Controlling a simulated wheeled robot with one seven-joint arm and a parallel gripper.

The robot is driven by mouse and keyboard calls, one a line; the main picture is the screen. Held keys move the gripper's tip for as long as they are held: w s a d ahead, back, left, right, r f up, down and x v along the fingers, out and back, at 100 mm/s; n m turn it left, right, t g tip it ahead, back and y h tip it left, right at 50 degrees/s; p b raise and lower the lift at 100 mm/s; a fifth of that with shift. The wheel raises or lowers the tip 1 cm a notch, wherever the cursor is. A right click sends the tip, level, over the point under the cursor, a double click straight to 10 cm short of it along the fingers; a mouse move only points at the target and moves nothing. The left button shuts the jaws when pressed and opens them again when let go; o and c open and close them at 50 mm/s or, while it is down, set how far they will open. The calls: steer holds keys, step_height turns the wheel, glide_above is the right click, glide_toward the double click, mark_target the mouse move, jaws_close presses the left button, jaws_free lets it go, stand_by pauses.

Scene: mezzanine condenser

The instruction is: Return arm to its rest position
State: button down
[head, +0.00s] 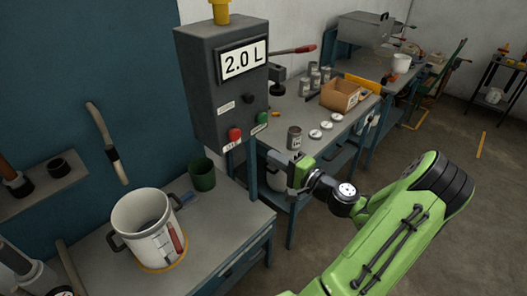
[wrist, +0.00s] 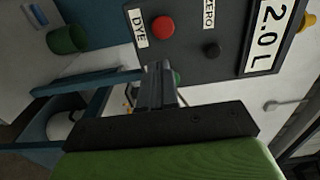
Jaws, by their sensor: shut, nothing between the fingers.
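My green arm reaches in from the lower right in the head view. My gripper (head: 294,172) is in front of the lower part of the grey control box (head: 205,75), near its buttons. In the wrist view my gripper (wrist: 158,70) has its fingers together with nothing between them, pointing toward the box. The display (head: 243,61) reads 2.0 L. A red button (head: 235,134) and a green button (head: 262,118) sit on the box face. In the wrist view the fingers partly cover the green button; whether they touch it I cannot tell.
A white pot (head: 147,222) with a dark handle stands on the near bench, beside a green cup (head: 202,174). The bench behind holds a grey can (head: 294,138), white lids (head: 315,134) and a cardboard box (head: 340,95). The floor (head: 465,130) at right is open.

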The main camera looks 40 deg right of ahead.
steer(key=shift+s, duration=0.7)
steer(key=w+a+f+n+g+y, duration=0.1)
steer(key=w+a+n+g+y, duration=0.15)
steer(key=a+n+g, duration=0.55)
steer(key=w+a+f+n+g+y, duration=0.1)
steer(key=a+f+n+g+y, duration=0.15)
steer(key=a, duration=0.95)
steer(key=s+a+r+n+g+h, duration=0.1)
steer(key=s+a+r+n+h, duration=0.1)
steer(key=s, duration=0.6)
steer(key=s+a+r+n+g+h, duration=0.1)
steer(key=s+a+r+n+h, duration=0.2)
steer(key=s+a+r+n, duration=0.2)
steer(key=s+a+r, duration=0.1)
steer(key=s+r, duration=0.2)
steer(key=shift+h, duration=0.3)
